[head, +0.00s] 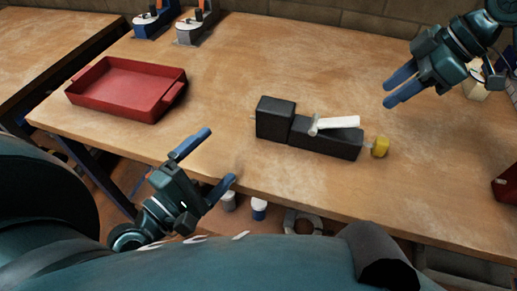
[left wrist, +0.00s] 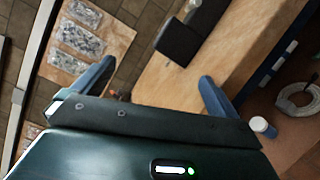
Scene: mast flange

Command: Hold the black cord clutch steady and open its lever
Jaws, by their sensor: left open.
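The black cord clutch (head: 325,141) lies on the wooden table, a long dark body with a taller black block (head: 275,118) at its left end. Its white lever (head: 336,122) lies along the top, near level, with a grey pivot at its left end. A yellow piece (head: 380,146) sits at the right end. The block also shows in the left wrist view (left wrist: 178,43). My left gripper (head: 222,154) is open and empty at the table's front edge, left of the clutch. My right gripper (head: 387,97) is above the table, right of and behind the clutch, its fingers apart and empty.
A red tray (head: 115,112) stands at the table's left. Blue and grey devices (head: 190,28) stand at the back left. A red object (head: 505,186) is at the right edge. White containers (head: 259,208) are below the front edge. The table around the clutch is clear.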

